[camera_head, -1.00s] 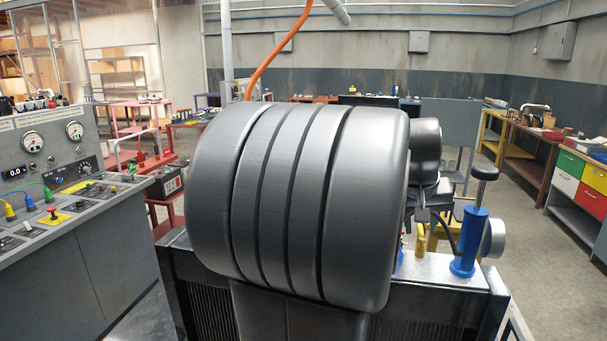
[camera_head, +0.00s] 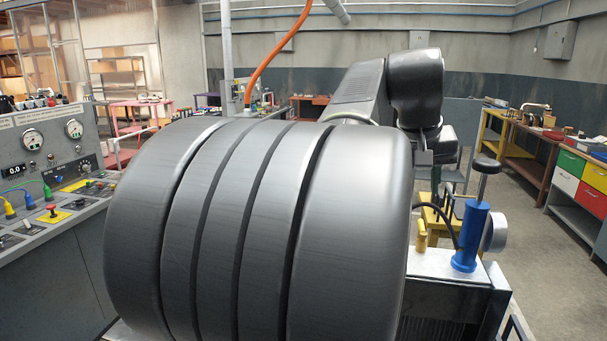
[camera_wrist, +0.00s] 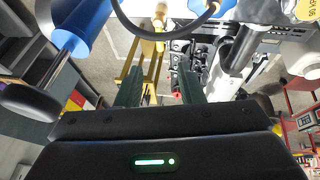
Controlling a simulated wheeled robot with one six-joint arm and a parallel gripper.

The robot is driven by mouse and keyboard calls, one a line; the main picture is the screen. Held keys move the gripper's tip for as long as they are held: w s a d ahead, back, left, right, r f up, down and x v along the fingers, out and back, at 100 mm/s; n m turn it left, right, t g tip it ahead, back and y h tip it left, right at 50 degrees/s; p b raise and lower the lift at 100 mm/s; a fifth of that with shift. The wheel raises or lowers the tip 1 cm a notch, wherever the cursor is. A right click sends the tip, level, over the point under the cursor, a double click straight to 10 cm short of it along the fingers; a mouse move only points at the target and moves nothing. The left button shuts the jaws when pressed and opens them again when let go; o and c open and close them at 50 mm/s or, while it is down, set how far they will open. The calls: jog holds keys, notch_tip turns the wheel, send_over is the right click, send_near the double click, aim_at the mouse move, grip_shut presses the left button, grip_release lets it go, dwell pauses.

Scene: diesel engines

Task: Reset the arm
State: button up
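My gripper (camera_wrist: 160,76) shows in the wrist view with its two dark green fingers apart and nothing held between them. Its black body with a green light fills the bottom of that view. In the head view my large grey arm links fill the centre and lower left. The wrist hangs beyond them at right of centre, behind and left of a blue cylinder (camera_head: 471,237) with a black knob. The blue cylinder also shows at the upper left of the wrist view (camera_wrist: 80,22), apart from the fingers.
A grey control console (camera_head: 45,165) stands at left. The blue cylinder stands on a metal top (camera_head: 435,264). A yellow stand (camera_head: 440,222) is behind it. A workbench with coloured drawers (camera_head: 570,185) is at right, with open floor before it. An orange hose (camera_head: 272,55) hangs at the back.

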aim_at(423, 226)
jog(key=p+x, duration=0.1)
jog(key=x, duration=0.9)
jog(key=shift+d+f, duration=0.15)
jog(key=shift+f, duration=0.05)
jog(key=shift+d+r+m+g+h+b, duration=0.1)
jog(key=shift+m+g+h+b, duration=0.15)
jog(key=shift+m, duration=0.5)
jog(key=shift+d+r+m+g+h+b, duration=0.15)
jog(key=shift+m+g+h, duration=0.1)
jog(key=shift+m, duration=0.5)
jog(key=shift+f, duration=0.1)
